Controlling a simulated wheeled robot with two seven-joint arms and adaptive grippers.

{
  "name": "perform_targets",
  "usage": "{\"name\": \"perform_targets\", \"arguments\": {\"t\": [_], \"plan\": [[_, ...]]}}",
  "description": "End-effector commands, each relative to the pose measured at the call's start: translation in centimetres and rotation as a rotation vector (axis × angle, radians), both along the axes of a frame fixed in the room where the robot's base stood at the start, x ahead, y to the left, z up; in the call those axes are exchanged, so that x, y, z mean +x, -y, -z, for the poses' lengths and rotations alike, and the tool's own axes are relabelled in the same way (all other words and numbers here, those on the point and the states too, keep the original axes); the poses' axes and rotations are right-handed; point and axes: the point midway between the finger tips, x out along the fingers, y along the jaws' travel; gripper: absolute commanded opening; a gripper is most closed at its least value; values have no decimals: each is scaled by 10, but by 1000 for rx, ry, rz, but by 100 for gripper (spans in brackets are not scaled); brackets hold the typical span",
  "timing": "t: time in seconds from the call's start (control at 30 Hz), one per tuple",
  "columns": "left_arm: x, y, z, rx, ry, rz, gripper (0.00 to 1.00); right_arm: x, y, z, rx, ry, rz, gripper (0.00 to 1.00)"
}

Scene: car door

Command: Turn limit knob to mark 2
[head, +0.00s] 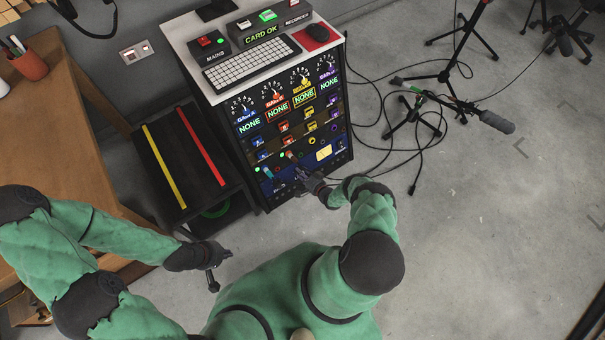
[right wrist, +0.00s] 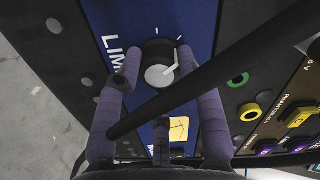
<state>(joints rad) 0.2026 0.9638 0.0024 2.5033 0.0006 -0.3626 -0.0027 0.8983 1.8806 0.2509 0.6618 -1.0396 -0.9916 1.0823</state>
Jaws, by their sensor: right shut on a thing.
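The limit knob (right wrist: 158,75) is a dark round knob with a pale face and a white pointer line, on a blue panel lettered "LIM…" in the right wrist view. Its pointer aims up and slightly right, near white tick marks; no mark numbers are readable. My right gripper (right wrist: 155,72) is shut on the knob, with a purple-grey finger on each side. In the head view my right gripper (head: 290,158) is at the lower front of the rack. My left gripper (head: 221,271) hangs empty left of my body, its fingers apart.
The rack (head: 342,150) carries lit displays, other knobs, and a keyboard (head: 252,64) on top. A black stand with a yellow and a red strip (head: 201,146) is left of it. A wooden desk (head: 60,110) is at far left. Cables and microphone stands lie right.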

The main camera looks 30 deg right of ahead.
Motion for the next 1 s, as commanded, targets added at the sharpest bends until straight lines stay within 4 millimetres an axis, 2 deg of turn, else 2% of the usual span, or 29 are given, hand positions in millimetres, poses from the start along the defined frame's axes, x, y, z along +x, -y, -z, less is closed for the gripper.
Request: {"name": "perform_targets", "arguments": {"t": [0.03,0.6,1.0], "plan": [[0,0,0,0,0,0,0,6,8,-6,28,12,18,5],[0,0,0,0,0,0,0,6,12,-4,489,-24,184,5],[0,0,0,0,0,0,0,5,14,-2,642,-39,242,5]]}}
